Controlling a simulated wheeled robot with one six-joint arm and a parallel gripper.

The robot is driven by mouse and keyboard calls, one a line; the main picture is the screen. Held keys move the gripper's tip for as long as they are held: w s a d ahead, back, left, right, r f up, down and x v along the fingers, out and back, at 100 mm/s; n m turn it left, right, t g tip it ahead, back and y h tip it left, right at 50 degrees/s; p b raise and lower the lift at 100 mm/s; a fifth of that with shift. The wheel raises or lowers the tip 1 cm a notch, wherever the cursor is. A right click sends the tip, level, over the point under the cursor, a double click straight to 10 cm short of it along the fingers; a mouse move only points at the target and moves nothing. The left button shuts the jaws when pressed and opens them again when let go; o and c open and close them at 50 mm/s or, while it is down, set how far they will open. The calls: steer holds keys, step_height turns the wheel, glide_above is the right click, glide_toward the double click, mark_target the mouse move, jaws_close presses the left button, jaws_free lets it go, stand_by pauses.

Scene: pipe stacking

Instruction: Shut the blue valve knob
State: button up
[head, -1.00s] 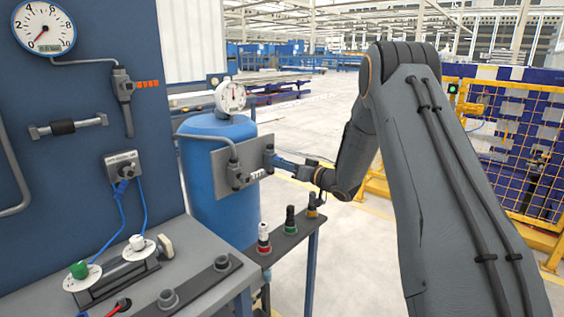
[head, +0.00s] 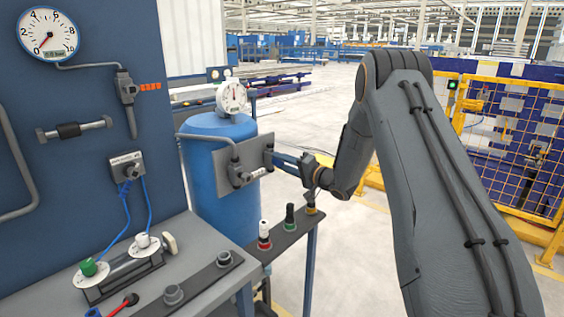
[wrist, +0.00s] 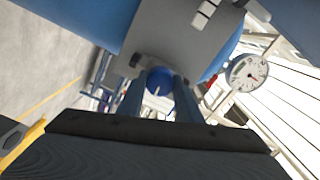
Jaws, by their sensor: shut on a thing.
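The round blue valve knob (wrist: 159,80) shows in the wrist view between my two blue fingers, in front of a grey plate (wrist: 185,40). My gripper (wrist: 159,88) is shut on the knob. In the head view my gripper (head: 275,158) reaches from the right to the right edge of the plate (head: 225,157), which is on a blue tank (head: 205,205). The knob itself is hard to make out there, largely hidden by the fingers. A light pale fitting and a bent grey pipe are on the plate's front.
A white dial gauge (head: 231,97) stands on top of the tank. A narrow shelf (head: 290,232) below my gripper holds several upright colored knobs. A workbench (head: 205,285) and blue panel (head: 110,100) are at left. A yellow fence (head: 510,150) stands at right.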

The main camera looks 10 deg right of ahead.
steer(key=shift+m, duration=0.7)
steer(key=o, duration=1)
steer(key=shift+o, duration=0.2)
steer(key=shift+s+d, duration=0.1)
steer(key=b+v, duration=0.1)
steer(key=v, duration=0.6)
steer(key=shift+s+d, duration=0.2)
steer(key=shift+s, duration=0.05)
